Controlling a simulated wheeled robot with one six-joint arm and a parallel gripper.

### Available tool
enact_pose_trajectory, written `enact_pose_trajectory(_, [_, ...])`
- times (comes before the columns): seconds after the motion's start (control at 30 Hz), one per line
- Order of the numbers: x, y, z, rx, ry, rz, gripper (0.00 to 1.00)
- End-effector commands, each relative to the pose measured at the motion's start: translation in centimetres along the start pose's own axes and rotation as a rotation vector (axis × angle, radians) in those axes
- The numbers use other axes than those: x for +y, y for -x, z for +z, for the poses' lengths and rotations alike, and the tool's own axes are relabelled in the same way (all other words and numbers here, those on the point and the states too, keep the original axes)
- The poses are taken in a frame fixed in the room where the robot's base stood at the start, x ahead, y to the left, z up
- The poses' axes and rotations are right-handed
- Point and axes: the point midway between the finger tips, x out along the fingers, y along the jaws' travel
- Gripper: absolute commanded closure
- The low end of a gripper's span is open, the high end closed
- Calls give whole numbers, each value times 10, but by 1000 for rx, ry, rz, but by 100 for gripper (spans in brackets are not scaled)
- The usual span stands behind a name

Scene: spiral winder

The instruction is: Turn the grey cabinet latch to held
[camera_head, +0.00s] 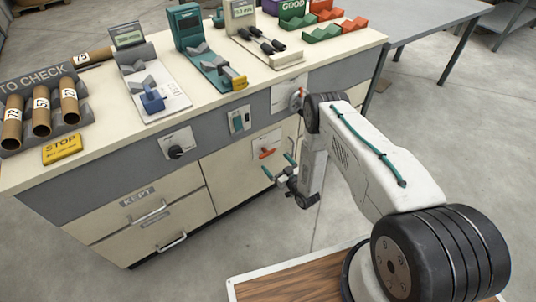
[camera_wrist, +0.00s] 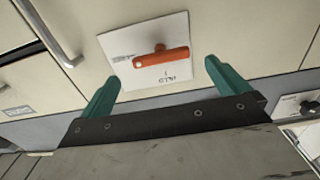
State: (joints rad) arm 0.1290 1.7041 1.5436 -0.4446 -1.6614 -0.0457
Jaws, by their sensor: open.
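The latch is an orange-red handle (camera_wrist: 160,61) on a white plate (camera_wrist: 122,47) fixed to the cabinet's cream front. It lies roughly level across the plate in the wrist view, slightly tilted. Small lettering on the plate is too unclear to read. In the head view the handle (camera_head: 267,153) shows just above my gripper (camera_head: 279,166). My gripper has two green fingers, spread apart and empty. In the wrist view the fingertips (camera_wrist: 163,70) stand on either side of the handle, apart from it.
A black knob (camera_head: 176,152) on a white plate, a teal switch (camera_head: 239,120) and another plate with a red part (camera_head: 297,98) are on the cabinet front. Drawer handles (camera_head: 149,212) project at lower left. Tubes and stands crowd the worktop. Open floor lies right.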

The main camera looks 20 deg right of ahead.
Motion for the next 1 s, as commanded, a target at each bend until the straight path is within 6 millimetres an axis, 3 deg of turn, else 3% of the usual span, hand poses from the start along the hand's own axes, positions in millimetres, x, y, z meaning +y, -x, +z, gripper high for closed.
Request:
enact_pose_trajectory(0.5, [0, -70, -2, 7, 1, -1, 0])
enact_pose_trajectory(0.83, [0, -75, -2, 5, 0, 0, 0])
enact_pose_trajectory(0.87, [0, -75, -2, 5, 0, 0, 3])
enact_pose_trajectory(1.0, [0, -75, -2, 5, 0, 0, 39])
